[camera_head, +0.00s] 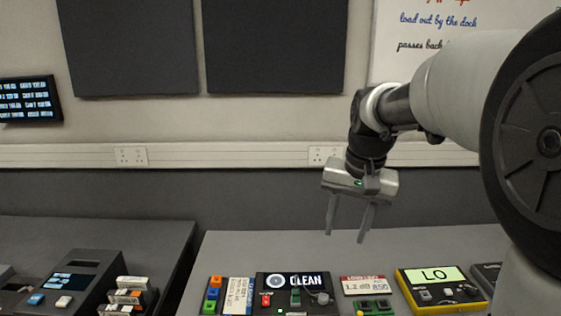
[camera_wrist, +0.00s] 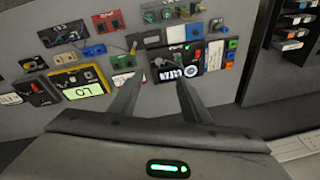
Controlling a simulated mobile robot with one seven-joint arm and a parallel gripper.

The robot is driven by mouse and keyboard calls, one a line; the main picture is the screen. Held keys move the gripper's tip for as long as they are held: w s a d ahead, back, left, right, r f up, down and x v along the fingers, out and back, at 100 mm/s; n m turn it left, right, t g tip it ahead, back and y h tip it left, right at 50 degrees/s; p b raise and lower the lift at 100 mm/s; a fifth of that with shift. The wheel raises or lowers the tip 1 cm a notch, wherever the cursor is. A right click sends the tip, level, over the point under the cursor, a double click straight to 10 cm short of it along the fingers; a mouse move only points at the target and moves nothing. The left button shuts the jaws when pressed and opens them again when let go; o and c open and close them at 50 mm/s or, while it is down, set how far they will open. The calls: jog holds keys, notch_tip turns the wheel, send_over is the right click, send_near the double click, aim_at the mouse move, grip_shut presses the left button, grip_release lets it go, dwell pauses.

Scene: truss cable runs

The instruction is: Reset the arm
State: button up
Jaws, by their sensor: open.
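My gripper (camera_head: 347,228) hangs from my arm above the grey bench, its two fingers spread apart with nothing between them. In the wrist view the fingers of my gripper (camera_wrist: 154,88) point toward the bench top, open and empty. A black box with a screen reading CLEAN (camera_head: 293,288) lies below and to the left of the fingers; it also shows in the wrist view (camera_wrist: 178,66) beyond the fingertips. The fingers look clear of it.
On the bench (camera_head: 420,248) are a yellow box with an LO screen (camera_head: 441,286), a label card (camera_head: 364,285) and coloured blocks (camera_head: 213,288). A second bench (camera_head: 120,232) with a dark device (camera_head: 75,280) stands left across a gap. The wall behind carries dark panels (camera_head: 275,45).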

jog(key=s+r+n+t+p, duration=0.1)
jog(key=s+r+n+p, duration=0.1)
jog(key=s, duration=0.8)
jog(key=s+r+n+t+p, duration=0.1)
jog(key=s+t+p, duration=0.1)
jog(key=s, duration=0.8)
jog(key=shift+s+a+r+n+h, duration=0.2)
jog(key=shift+s+r+n+h, duration=0.1)
jog(key=shift+r+n, duration=0.1)
